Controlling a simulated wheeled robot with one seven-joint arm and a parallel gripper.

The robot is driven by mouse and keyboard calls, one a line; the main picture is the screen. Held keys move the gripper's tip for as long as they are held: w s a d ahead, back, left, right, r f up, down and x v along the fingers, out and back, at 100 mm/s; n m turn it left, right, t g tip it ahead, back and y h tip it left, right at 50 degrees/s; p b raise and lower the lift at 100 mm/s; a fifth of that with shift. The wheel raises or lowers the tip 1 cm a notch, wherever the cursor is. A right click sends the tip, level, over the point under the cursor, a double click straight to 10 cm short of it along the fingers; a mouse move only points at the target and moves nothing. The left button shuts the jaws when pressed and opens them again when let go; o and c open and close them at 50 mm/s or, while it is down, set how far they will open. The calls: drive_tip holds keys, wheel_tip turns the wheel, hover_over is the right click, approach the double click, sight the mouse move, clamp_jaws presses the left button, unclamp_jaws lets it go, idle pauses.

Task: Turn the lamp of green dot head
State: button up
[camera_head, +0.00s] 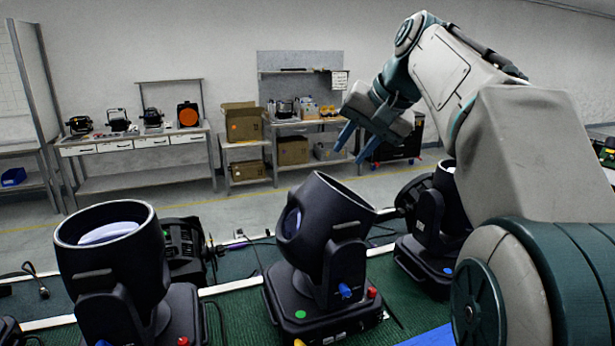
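The moving head with a green dot (300,313) on its base stands in the middle. A blue knob (345,291) is on the yoke's side and a red knob (372,293) is on the base. My gripper (356,147) is up and behind the lamp's right side in the picture, pointing down and left. Its two blue fingers are apart with nothing visible between them. It appears clear of the lamp.
Another moving head (112,250) stands at left and one with a blue dot (447,270) at right, partly behind my arm. More black fixtures (185,250) lie behind. Cables cross the green mat (235,312). Benches (135,150) and boxes (242,122) line the far wall.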

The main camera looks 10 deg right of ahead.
sight(316, 173)
drive_tip(key=w+r, duration=0.2)
drive_tip(key=w, duration=0.1)
drive_tip(key=shift+y, duration=0.4)
drive_tip(key=x, duration=1.3)
drive_tip(key=shift+w+d, duration=0.25)
drive_tip(key=shift+w, duration=0.2)
